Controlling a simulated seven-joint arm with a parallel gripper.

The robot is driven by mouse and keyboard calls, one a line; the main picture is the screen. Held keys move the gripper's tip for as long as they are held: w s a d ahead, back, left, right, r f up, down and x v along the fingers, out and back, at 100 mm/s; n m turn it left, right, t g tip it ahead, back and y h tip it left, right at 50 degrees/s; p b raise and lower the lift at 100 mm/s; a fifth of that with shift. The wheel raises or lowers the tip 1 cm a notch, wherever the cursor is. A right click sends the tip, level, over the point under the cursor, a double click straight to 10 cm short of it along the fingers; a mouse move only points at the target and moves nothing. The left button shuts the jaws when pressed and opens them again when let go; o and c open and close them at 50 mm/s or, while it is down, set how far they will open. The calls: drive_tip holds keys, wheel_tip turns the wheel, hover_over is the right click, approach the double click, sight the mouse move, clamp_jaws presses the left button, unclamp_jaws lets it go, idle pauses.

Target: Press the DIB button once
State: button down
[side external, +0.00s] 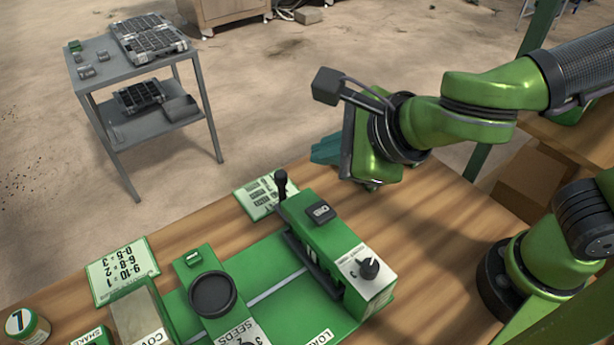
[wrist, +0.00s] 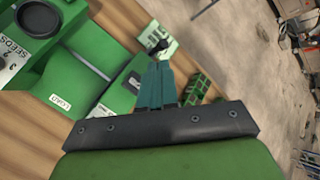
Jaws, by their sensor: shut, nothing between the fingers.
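The DIB button (side external: 320,212) is a dark square key with pale lettering on top of the green machine head (side external: 328,245) in the side external view. In the wrist view a dark button (wrist: 134,82) shows on the green housing, partly beside my fingers. My gripper (side external: 328,150) is in the air behind and above the machine head, apart from the button. Its teal fingers (wrist: 157,84) are together and empty in the wrist view. The exact height of the fingertips over the table is hard to tell.
A black-knobbed lever (side external: 281,184) stands up at the head's back end. A black dial (side external: 368,268) sits at its front. A round black seed cup (side external: 212,295), number card (side external: 122,271) and box (side external: 142,318) are to the left. Bare table lies to the right.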

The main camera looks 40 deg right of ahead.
approach(316, 208)
drive_tip(key=shift+w+a+f, duration=0.2)
drive_tip(key=shift+w+f, duration=0.2)
drive_tip(key=shift+w, duration=0.45)
drive_tip(key=shift+w+a+f, duration=0.2)
drive_tip(key=shift+w+f, duration=0.25)
drive_tip(key=shift+w, duration=0.4)
drive_tip(key=shift+w+a+f, duration=0.25)
drive_tip(key=shift+w+f, duration=0.15)
drive_tip(key=shift+w, duration=0.45)
drive_tip(key=shift+f, duration=0.4)
drive_tip(key=shift+f, duration=0.8)
idle(0.7)
drive_tip(key=shift+r, duration=1.25)
drive_tip(key=shift+r, duration=2.5)
